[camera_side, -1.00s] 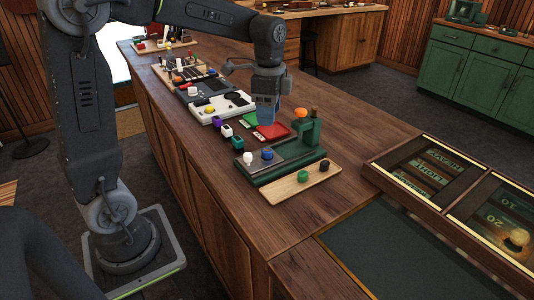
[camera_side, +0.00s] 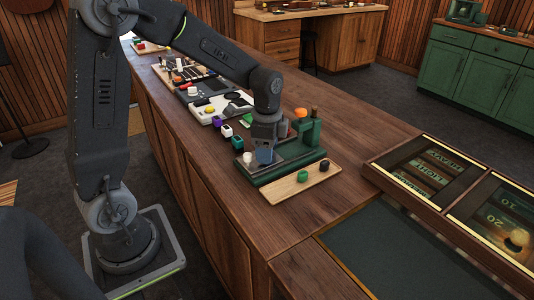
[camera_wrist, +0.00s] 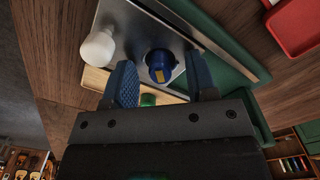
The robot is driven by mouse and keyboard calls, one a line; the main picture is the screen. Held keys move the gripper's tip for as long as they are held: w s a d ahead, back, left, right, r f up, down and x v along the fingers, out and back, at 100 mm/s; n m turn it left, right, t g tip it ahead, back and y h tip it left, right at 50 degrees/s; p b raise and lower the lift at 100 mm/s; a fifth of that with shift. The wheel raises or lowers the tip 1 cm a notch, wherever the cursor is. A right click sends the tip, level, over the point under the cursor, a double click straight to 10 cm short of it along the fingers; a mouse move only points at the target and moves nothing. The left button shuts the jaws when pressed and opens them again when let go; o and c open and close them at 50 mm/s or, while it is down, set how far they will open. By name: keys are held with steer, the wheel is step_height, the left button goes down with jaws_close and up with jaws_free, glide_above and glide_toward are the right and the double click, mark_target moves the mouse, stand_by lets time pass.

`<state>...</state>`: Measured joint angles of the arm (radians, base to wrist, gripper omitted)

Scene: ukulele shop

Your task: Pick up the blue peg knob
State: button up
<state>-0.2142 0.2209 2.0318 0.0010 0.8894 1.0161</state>
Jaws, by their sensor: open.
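The blue peg knob (camera_wrist: 160,66) stands on a grey metal plate (camera_wrist: 133,22) of the green jig (camera_side: 296,168). In the wrist view it shows between and just beyond the fingertips of my gripper (camera_wrist: 162,82). My gripper is open, with one blue finger on each side of the knob and no visible contact. In the side view my gripper (camera_side: 265,153) is low over the plate and hides the blue knob.
A white knob (camera_wrist: 98,47) stands close to my left finger in the wrist view. A wooden strip (camera_side: 284,191) with a green knob (camera_side: 302,176) and a dark knob (camera_side: 324,165) lies in front. An orange knob (camera_side: 301,113) is at the jig's back.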

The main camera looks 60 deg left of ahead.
jaws_close()
stand_by(0.3)
steer(key=shift+r, duration=0.15)
